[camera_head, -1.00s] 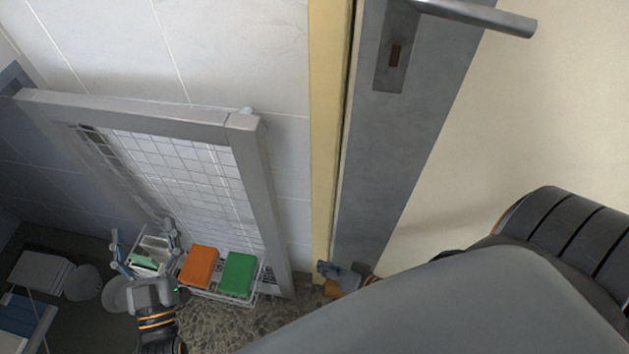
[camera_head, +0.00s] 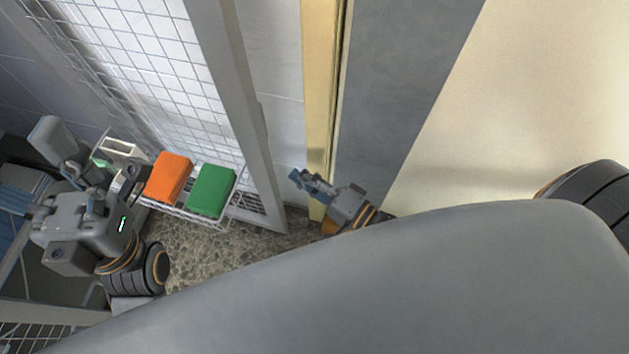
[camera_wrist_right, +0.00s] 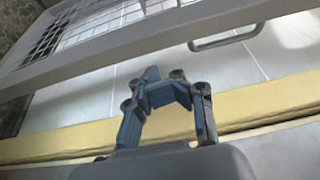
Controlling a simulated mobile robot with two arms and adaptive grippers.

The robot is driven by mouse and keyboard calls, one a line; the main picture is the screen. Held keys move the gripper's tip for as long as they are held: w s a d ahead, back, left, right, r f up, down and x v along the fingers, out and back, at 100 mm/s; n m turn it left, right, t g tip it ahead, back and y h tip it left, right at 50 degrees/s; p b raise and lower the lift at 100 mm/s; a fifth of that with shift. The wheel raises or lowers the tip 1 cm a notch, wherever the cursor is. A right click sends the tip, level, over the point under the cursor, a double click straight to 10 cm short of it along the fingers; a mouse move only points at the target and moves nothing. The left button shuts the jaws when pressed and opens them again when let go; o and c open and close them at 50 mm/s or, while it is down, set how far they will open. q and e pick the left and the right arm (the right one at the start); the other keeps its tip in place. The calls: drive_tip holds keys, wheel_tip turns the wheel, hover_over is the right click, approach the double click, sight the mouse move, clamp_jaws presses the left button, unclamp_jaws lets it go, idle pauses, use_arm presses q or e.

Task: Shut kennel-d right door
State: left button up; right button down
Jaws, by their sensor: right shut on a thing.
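A mesh door with a grey frame (camera_head: 235,95) stands upright left of centre in the head view. I take it for the kennel door. Its frame (camera_wrist_right: 130,45) crosses the top of the right wrist view. A grey bar handle (camera_wrist_right: 228,43) shows nearby. My right gripper (camera_head: 300,182) is right of the door frame, in front of a yellow post. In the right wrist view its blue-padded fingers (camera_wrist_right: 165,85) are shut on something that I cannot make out. My left gripper (camera_head: 100,168) is at the left, with its fingers apart.
A white wire basket (camera_head: 185,212) holds an orange towel (camera_head: 169,177) and a green towel (camera_head: 211,190) beside the mesh door. The yellow post (camera_head: 319,100) and a grey panel (camera_head: 400,100) stand to the right. Speckled floor (camera_head: 215,248) shows clear below the basket.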

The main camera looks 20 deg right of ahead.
drive_tip(key=shift+b+x, duration=0.45)
drive_tip(key=shift+x, duration=1.8)
drive_tip(key=shift+s, duration=0.1)
